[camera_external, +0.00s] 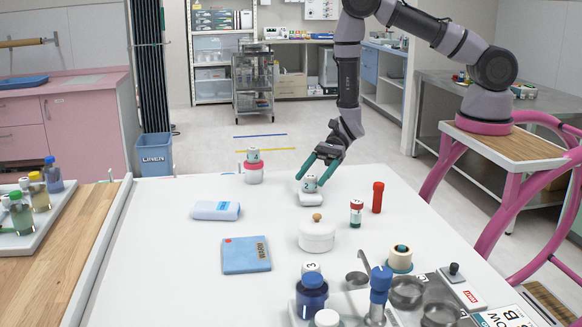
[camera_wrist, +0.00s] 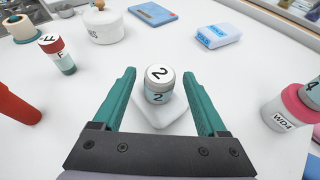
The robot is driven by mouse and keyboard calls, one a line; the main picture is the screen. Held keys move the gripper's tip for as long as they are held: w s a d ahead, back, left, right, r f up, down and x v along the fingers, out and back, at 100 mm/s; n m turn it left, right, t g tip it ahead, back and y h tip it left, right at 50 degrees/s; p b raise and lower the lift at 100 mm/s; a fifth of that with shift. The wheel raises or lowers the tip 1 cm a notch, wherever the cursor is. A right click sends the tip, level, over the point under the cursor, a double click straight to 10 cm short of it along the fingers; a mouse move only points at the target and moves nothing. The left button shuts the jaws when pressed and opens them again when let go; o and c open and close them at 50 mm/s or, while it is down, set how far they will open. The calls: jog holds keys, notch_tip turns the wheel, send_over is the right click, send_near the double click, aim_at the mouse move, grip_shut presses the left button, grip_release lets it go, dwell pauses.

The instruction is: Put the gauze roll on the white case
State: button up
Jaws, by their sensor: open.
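The cream roll with a teal base (camera_external: 400,256), which looks like the gauze roll, stands at the right of the white table; it also shows at the top left of the wrist view (camera_wrist: 20,28). A small white block (camera_external: 311,199), which looks like the white case, lies at the table's far part, also in the wrist view (camera_wrist: 160,112). My gripper (camera_external: 310,181) is open, with one finger on each side of this jar and visible gaps in the wrist view (camera_wrist: 158,75). The roll is outside the fingers.
A red tube (camera_external: 377,197) and a red-capped vial (camera_external: 356,214) stand right of the block. A round white pot (camera_external: 317,237) stands in front. A white-and-blue pack (camera_external: 215,210) and blue box (camera_external: 246,254) lie left. A pink-lidded jar (camera_external: 254,174) stands farther back.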

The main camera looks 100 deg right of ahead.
jog(key=v, duration=1.2)
jog(key=s+a+r+n+g, duration=0.35)
jog(key=a+r+n, duration=0.25)
jog(key=r, duration=0.5)
jog(key=s+a+r+n+g, duration=0.35)
jog(key=a+r+n, duration=0.3)
jog(key=r, duration=0.55)
jog(key=s+d+r+n+t+h, duration=0.2)
jog(key=s+r+n+t+h, duration=0.2)
jog(key=s+r+n+h, duration=0.3)
jog(key=s+r+n, duration=0.3)
jog(key=s+r, duration=0.4)
jog(key=r, duration=0.2)
jog(key=shift+s+d+t+h, duration=0.15)
jog(key=shift+s+t+h, duration=0.15)
